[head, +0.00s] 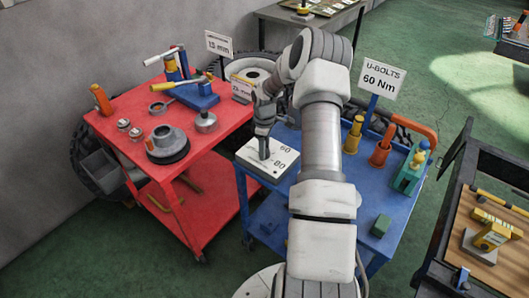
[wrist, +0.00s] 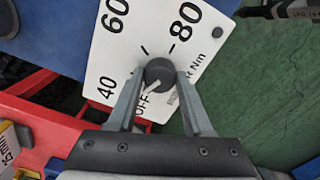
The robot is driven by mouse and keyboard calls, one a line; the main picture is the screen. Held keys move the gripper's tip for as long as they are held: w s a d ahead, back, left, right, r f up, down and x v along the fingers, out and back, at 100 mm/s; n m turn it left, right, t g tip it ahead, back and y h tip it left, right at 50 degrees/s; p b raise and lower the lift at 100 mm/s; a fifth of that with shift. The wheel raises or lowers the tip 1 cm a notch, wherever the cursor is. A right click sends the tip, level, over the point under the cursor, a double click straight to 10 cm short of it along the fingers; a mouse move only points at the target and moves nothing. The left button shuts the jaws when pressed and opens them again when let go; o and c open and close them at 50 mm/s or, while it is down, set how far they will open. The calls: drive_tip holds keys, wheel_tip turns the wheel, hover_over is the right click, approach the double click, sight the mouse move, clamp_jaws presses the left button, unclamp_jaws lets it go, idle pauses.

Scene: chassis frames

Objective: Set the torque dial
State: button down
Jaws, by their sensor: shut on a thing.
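The torque dial is a dark round knob (wrist: 159,72) on a white plate (wrist: 112,60) marked OFF, 40, 60 and 80 Nm. Its pale pointer line slants to the lower left in the wrist view, toward the OFF lettering. My gripper (wrist: 160,78) has one finger on each side of the knob and is shut on it. In the head view the white dial box (head: 283,163) sits at the left end of the blue cart, with my gripper (head: 264,155) pointing down onto it, hiding the knob. A sign (head: 381,79) reads "U-BOLTS 60 Nm".
A red cart (head: 104,126) with several parts stands close on the left. A dark-framed bench (head: 455,220) is at the right. Green floor is open between.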

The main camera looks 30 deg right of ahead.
drive_tip(key=m+b, duration=0.2)
drive_tip(key=m, duration=0.1)
drive_tip(key=shift+f+m, duration=0.1)
drive_tip(key=shift+m, duration=0.2)
drive_tip(key=shift+m+b, duration=0.6)
drive_tip(key=shift+m, duration=1.1)
drive_tip(key=shift+c, duration=1.6)
unclamp_jaws()
wheel_tip(320, 180, up, 18)
drive_tip(key=shift+f, duration=0.15)
